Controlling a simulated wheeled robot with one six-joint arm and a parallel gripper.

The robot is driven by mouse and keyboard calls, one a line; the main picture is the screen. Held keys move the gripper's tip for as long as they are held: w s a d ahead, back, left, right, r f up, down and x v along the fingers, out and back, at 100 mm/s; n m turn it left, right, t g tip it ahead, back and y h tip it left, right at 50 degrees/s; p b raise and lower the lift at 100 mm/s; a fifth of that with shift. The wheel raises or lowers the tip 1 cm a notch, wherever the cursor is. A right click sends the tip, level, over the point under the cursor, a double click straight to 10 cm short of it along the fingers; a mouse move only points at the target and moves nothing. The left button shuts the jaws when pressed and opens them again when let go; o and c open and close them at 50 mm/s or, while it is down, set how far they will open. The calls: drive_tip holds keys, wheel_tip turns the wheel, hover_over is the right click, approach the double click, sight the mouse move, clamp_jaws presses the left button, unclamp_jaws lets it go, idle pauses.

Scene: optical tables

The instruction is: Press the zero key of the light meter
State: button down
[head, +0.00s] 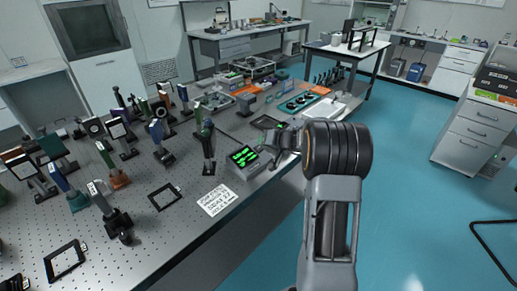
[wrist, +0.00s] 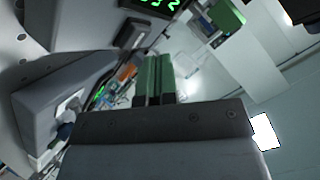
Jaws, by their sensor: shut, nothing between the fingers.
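The light meter (head: 243,160) is a grey box with a lit green display, standing near the front edge of the perforated optical table (head: 150,235). Its dark display with green digits also shows at the top of the wrist view (wrist: 152,9). My gripper (head: 273,163) is just right of the meter, close beside it. In the wrist view, the two green fingers of my gripper (wrist: 154,62) are together and hold nothing. I cannot tell whether they touch the meter. The zero key cannot be made out in either view.
A printed white card (head: 217,200) and a black frame (head: 165,196) lie left of the meter. Several mounted optics crowd the table's left part. Blue floor (head: 400,210) is open to the right.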

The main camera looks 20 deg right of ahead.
drive_tip(key=shift+w+a+f+b, duration=0.1)
drive_tip(key=shift+w+f+b, duration=0.15)
drive_tip(key=shift+f+b, duration=1.1)
idle(1.2)
drive_tip(key=shift+r+b, duration=0.45)
drive_tip(key=shift+r, duration=0.25)
drive_tip(key=shift+s+r, duration=0.25)
drive_tip(key=shift+r, duration=0.4)
drive_tip(key=shift+s+d+r+p, duration=0.15)
drive_tip(key=shift+s+r, duration=0.1)
drive_tip(key=shift+r, duration=0.55)
drive_tip(key=shift+s+d+r+p, duration=0.15)
drive_tip(key=shift+s+r+p, duration=0.1)
drive_tip(key=shift+r, duration=0.5)
drive_tip(key=shift+s+d+r+p, duration=0.15)
drive_tip(key=shift+s+r, duration=0.1)
drive_tip(key=shift+r, duration=0.55)
